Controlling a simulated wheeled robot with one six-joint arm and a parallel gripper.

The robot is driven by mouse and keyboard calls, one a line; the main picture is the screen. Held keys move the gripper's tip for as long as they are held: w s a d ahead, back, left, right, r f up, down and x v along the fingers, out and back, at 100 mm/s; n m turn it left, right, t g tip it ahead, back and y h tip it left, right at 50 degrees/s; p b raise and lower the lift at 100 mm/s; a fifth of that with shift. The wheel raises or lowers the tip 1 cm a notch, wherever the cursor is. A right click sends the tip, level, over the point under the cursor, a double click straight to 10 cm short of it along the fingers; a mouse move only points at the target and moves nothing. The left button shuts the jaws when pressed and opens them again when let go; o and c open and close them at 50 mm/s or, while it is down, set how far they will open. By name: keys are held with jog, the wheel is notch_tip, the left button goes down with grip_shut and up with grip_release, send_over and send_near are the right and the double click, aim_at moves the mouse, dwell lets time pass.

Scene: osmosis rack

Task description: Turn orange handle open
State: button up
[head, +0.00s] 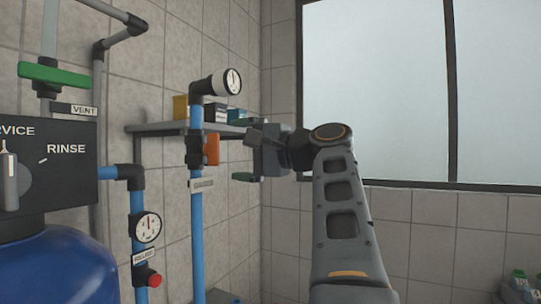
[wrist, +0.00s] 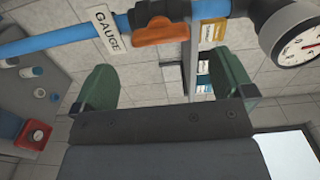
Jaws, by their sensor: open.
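The orange handle (head: 211,149) sits on a dark valve on the upright blue pipe, below a round gauge. In the wrist view the orange handle (wrist: 162,31) lies roughly lengthwise along the pipe, beside the GAUGE label. My gripper (head: 241,149) is just to the right of the handle in the head view, with its green fingers spread. In the wrist view my gripper (wrist: 168,78) is open and empty. The handle shows beyond the gap between the fingers, apart from them.
A round gauge (head: 226,82) tops the pipe. A shelf (head: 160,128) with small boxes is behind the pipe. A green handle (head: 54,76), a RINSE panel (head: 68,165) and a blue tank (head: 50,265) stand left. A window (head: 375,85) is at right.

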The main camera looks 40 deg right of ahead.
jog(key=v, duration=0.7)
jog(key=shift+s+b, duration=0.15)
jog(key=shift+b, duration=0.15)
jog(key=shift+d, duration=0.1)
jog(key=w+d+f+m+g+h, duration=0.25)
jog(key=d+f+h, duration=0.35)
jog(key=d+f, duration=0.45)
jog(key=w+a+f+n+g+h, duration=0.1)
jog(key=w+a+f+n+g, duration=0.15)
jog(key=f, duration=1.25)
jog(key=s+a+f+n+g, duration=0.1)
jog(key=a+f+n+g, duration=0.3)
jog(key=f, duration=0.5)
jog(key=s+a+f+n+g, duration=0.1)
jog(key=a+f+g, duration=0.1)
jog(key=a+f, duration=0.55)
jog(key=s+a+f+n+g, duration=0.1)
jog(key=s+a+f+n, duration=0.4)
jog(key=a+f+n, duration=0.3)
jog(key=a, duration=0.4)
jog(key=shift+s+f+g, duration=0.15)
jog(key=shift+f+g, duration=0.15)
